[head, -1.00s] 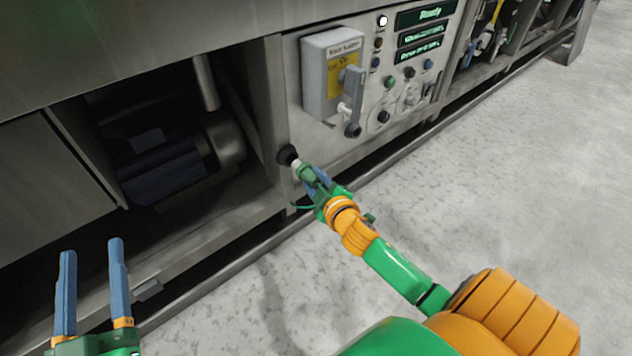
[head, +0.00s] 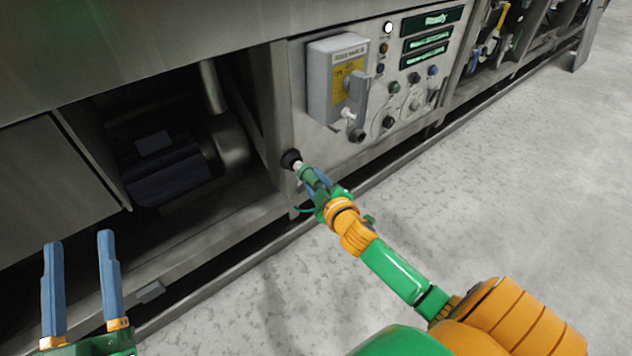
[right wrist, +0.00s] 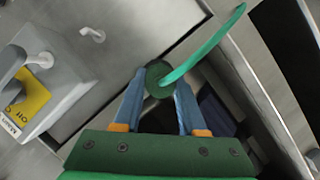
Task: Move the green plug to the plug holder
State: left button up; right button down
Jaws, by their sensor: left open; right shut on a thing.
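The green plug (head: 306,172) has a pale tip that points at a round black socket (head: 290,158) on the machine's front post. The tip meets or overlaps the socket in the head view; I cannot tell how deep it sits. My right gripper (head: 316,179) is shut on the plug. In the right wrist view the plug's round green end (right wrist: 157,79) is between the fingertips, with a green cable curving up and right. My left gripper (head: 79,240) is open and empty at the lower left. I cannot make out for sure which fitting is the plug holder.
A grey switch box (head: 335,78) with a yellow label and a white peg stands out from the panel, above right of the plug. A dark motor (head: 165,175) fills the open bay at left. The pale floor (head: 500,190) on the right is clear.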

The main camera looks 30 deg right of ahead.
jog(key=shift+w, duration=0.9)
jog(key=shift+w+a, duration=0.1)
jog(key=shift+w, duration=0.25)
jog(key=shift+c, duration=2)
grip_release()
